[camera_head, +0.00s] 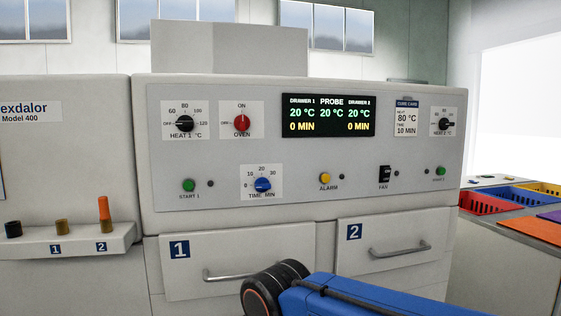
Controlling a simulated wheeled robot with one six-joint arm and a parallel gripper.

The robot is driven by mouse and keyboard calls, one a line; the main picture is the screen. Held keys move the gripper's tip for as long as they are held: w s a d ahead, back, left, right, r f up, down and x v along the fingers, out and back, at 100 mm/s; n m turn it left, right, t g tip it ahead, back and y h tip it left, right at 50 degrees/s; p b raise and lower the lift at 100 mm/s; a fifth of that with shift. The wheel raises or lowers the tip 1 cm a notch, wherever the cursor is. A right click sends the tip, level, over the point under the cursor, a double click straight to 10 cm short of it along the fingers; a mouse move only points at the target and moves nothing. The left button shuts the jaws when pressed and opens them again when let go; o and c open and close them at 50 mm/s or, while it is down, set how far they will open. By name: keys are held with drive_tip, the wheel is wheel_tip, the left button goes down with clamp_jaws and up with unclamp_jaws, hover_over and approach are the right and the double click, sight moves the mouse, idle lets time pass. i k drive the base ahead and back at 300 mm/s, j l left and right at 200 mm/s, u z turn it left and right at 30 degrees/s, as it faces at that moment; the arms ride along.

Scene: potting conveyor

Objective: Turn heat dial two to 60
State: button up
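Heat dial two (446,124) is a small black knob on a white plate at the right end of the oven's control panel. Its scale numbers are small; 80 seems to stand at the top. Its pointer seems turned to the left, towards the off mark, but it is too small to be sure. The display (329,115) reads 20 °C and 0 min for drawer 1 and drawer 2, and 20 °C for the probe. My blue arm crosses the bottom of the view, below the panel. My gripper is out of view, and nothing touches the dial.
The heat 1 dial (184,124), red oven dial (242,123), blue time dial (263,185), black fan switch (385,174) and a cure card (406,117) share the panel. Drawer handles (400,249) stick out below. Coloured crates (490,202) stand at right. The panel front is clear.

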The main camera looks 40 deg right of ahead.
sight(444, 124)
drive_tip(key=z, duration=1.2)
